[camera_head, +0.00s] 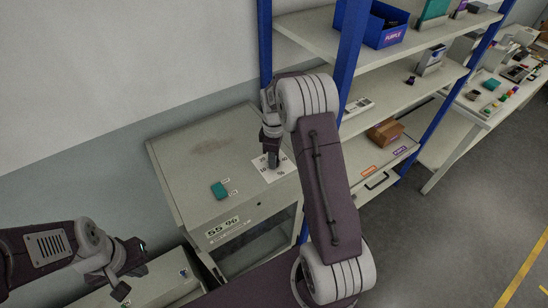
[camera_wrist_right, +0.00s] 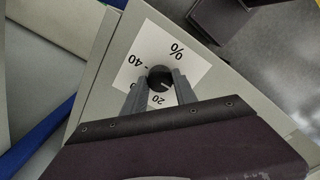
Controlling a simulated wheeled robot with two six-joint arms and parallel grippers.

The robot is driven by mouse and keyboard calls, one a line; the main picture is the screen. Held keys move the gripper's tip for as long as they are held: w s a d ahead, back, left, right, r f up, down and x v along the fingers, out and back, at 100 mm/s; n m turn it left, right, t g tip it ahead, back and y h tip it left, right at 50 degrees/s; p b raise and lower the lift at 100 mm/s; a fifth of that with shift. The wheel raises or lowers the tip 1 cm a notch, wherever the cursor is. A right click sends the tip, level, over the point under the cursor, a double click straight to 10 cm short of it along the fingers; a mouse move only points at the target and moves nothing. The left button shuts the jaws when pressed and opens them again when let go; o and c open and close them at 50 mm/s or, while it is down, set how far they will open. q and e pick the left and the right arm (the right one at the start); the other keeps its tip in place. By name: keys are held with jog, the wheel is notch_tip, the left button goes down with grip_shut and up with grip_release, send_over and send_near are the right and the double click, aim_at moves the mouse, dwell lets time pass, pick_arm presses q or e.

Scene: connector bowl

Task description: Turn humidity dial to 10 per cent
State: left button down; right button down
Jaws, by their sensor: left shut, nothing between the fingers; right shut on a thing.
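The humidity dial (camera_wrist_right: 160,78) is a round black knob on a white scale card (camera_wrist_right: 146,50) marked with %, 40 and 20. In the right wrist view a light pointer mark on the knob faces down and right, near the 20. My right gripper (camera_wrist_right: 158,92) is shut on the knob, one finger on each side. In the head view the card (camera_head: 262,174) lies on top of a grey cabinet (camera_head: 205,150), and my right gripper (camera_head: 273,161) reaches down onto it, hiding the knob. My left gripper (camera_head: 140,247) is shut and empty, left of the cabinet's front.
A display reading 55 % (camera_head: 222,228) is on the cabinet front. A teal block (camera_head: 219,190) lies on its top. A shelf rack with blue posts (camera_head: 349,50) stands at right, holding a blue bin (camera_head: 385,38) and a brown box (camera_head: 385,133).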

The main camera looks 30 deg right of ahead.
jog(key=shift+w+r, duration=0.15)
jog(key=shift+w, duration=0.05)
jog(key=c, duration=1.3)
grip_release()
jog(key=o, duration=0.3)
jog(key=shift+s, duration=0.1)
jog(key=shift+r, duration=0.1)
notch_tip(320, 180, up, 9)
jog(key=b, duration=0.2)
jog(key=shift+s, duration=0.1)
